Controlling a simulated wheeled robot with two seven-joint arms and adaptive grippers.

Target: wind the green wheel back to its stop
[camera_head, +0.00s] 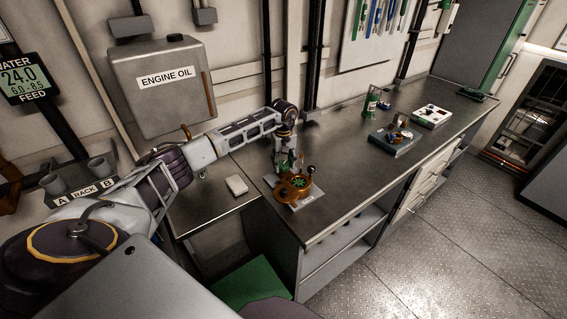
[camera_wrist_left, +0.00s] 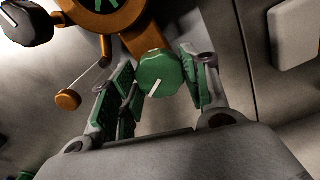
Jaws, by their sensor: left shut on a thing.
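An orange round device (camera_head: 284,191) stands on a pale plate at the near left end of the long bench. A green spoked wheel (camera_head: 296,185) shows in its middle; the wrist view cuts it off at the top edge (camera_wrist_left: 98,5). A green knob (camera_wrist_left: 158,73) with a white line sits beside the orange body. My left gripper (camera_head: 285,163) reaches down at the back left of the device. In the wrist view its green-padded fingers (camera_wrist_left: 160,88) are on either side of the green knob, shut on it. My right gripper is out of view.
A black knob (camera_wrist_left: 27,22) with a white mark and a small orange ball handle (camera_wrist_left: 68,100) are close by. A white block (camera_head: 236,185) lies on the lower left surface. Further along the bench stand a grey tray (camera_head: 396,145), a white box (camera_head: 431,116) and a green can (camera_head: 371,102).

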